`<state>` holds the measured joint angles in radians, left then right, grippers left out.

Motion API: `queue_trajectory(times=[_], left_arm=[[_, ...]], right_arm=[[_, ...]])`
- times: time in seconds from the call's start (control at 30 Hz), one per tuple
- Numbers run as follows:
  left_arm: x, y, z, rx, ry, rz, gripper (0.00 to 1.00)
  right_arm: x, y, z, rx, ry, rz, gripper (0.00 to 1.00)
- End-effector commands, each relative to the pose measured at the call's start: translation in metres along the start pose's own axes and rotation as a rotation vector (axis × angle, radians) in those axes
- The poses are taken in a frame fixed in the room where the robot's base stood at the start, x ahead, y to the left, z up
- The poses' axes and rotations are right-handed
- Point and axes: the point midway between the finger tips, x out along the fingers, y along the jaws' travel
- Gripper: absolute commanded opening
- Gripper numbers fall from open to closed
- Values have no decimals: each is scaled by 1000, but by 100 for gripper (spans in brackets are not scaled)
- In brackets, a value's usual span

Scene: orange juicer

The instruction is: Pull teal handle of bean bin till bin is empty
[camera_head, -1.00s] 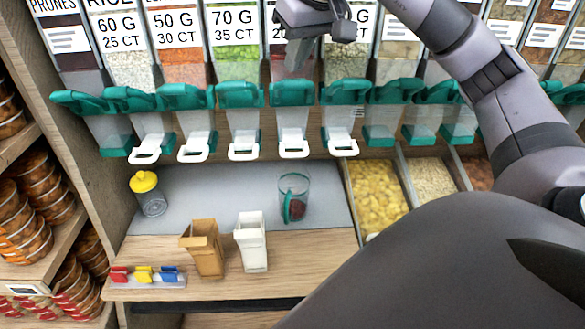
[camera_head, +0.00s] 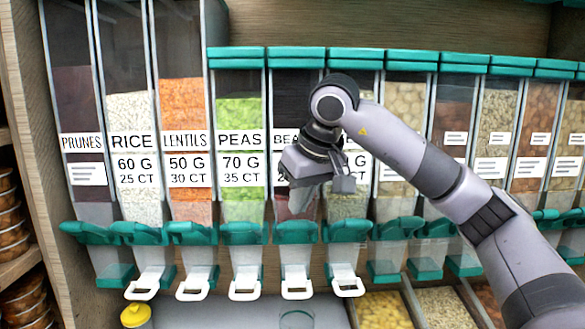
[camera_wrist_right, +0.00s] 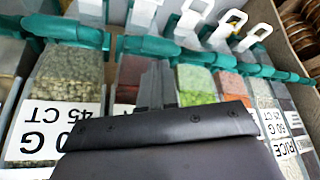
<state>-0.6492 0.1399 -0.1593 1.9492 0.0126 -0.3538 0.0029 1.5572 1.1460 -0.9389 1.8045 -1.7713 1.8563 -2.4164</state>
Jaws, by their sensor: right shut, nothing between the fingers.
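The bean bin (camera_head: 291,110), its label partly covered by my right gripper, hangs between the peas and a bin of pale green contents. Its upper part looks dark and empty, with dark red contents low down. Its teal handle (camera_head: 295,232) sits below, above a white spout flap (camera_head: 297,290). My right gripper (camera_head: 343,184) is shut and empty, in front of the bins and above the teal handles, apart from the bean handle as far as I can see. In the right wrist view its shut fingers (camera_wrist_right: 156,84) overlap the bean bin. My left gripper is not in view.
A clear cup (camera_head: 297,319) stands below the bean bin, mostly cut off by the frame. A yellow-capped jar (camera_head: 135,315) is at lower left. Neighbouring teal handles (camera_head: 348,231) stand close on both sides. Open trays (camera_head: 383,310) lie at lower right.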

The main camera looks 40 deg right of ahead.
Motion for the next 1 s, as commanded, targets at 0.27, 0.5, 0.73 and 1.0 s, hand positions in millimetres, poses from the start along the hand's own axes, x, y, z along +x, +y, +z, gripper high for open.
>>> queue_trajectory(times=[0.27,0.5,0.73,1.0], left_arm=[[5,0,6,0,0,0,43],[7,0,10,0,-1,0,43],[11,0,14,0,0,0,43],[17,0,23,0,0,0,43]], right_arm=[[10,0,5,0,0,0,0],[16,0,8,1,-1,1,0],[24,0,13,1,-4,2,0],[36,-1,21,1,-5,5,0]])
